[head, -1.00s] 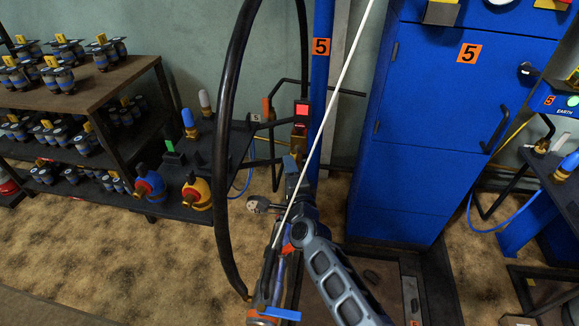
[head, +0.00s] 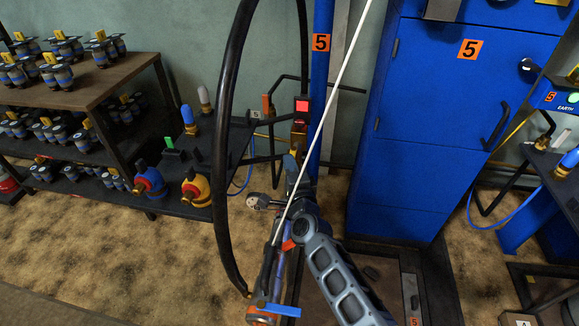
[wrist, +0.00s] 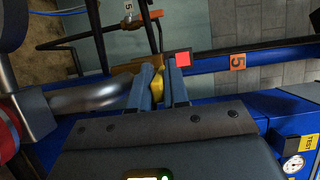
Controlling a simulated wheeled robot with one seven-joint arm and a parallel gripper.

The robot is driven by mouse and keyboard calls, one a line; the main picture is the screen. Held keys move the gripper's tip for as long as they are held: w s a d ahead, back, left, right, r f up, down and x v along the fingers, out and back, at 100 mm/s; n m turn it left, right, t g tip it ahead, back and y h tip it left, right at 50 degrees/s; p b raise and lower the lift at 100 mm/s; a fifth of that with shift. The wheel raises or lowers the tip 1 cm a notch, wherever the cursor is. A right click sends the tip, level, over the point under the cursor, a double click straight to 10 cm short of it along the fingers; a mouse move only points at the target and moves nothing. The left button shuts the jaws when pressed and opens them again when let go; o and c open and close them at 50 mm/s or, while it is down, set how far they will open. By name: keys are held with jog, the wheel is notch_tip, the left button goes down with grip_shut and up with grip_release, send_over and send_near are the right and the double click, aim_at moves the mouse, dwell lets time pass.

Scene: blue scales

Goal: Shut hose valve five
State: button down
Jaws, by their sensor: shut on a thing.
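The blue post (head: 320,80) bears an orange number five tag (head: 321,43), also seen in the wrist view (wrist: 237,62). Brass hose valve five (head: 299,143) sits low on this post, under a box with a lit red square (head: 302,104). My gripper (head: 293,163) is at the valve. In the wrist view, the two blue fingers of my gripper (wrist: 160,90) are closed around a yellow piece of the valve (wrist: 157,82). An orange-brown part (wrist: 132,66) lies just beyond the fingertips. The fingers hide much of the grasped piece.
A thick black hose (head: 222,150) arches left of my arm. A blue cabinet (head: 410,160) stands to the right. A dark bench (head: 240,150) with coloured fittings and a shelf (head: 90,85) are left. A thin white rod (head: 335,90) crosses in front of the post.

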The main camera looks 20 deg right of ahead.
jog(key=shift+d+f+n+y+b, duration=0.3)
jog(key=shift+y+b, duration=0.2)
jog(key=shift+b, duration=0.65)
jog(key=y+b, duration=0.1)
jog(key=b, duration=0.2)
jog(key=shift+s+d+n, duration=0.1)
jog(key=shift+d+n, duration=0.05)
jog(key=shift+n, duration=0.25)
jog(key=y+b, duration=0.1)
jog(key=b, duration=0.2)
jog(key=d+n+y+b, duration=0.1)
jog(key=b, duration=0.3)
jog(key=shift+s+y, duration=0.1)
jog(key=shift+y, duration=0.3)
jog(key=b, duration=0.1)
jog(key=n+y+b, duration=0.1)
jog(key=b, duration=0.1)
jog(key=n+y+b, duration=0.1)
jog(key=shift+s+d+r+b, duration=0.15)
jog(key=shift+d+r+b, duration=0.1)
jog(key=shift+d+b, duration=0.1)
jog(key=c, duration=1.2)
grip_release()
jog(key=shift+s, duration=0.1)
jog(key=shift+s, duration=0.1)
jog(key=p+v, duration=0.1)
jog(key=v, duration=0.6)
jog(key=shift+s, duration=0.25)
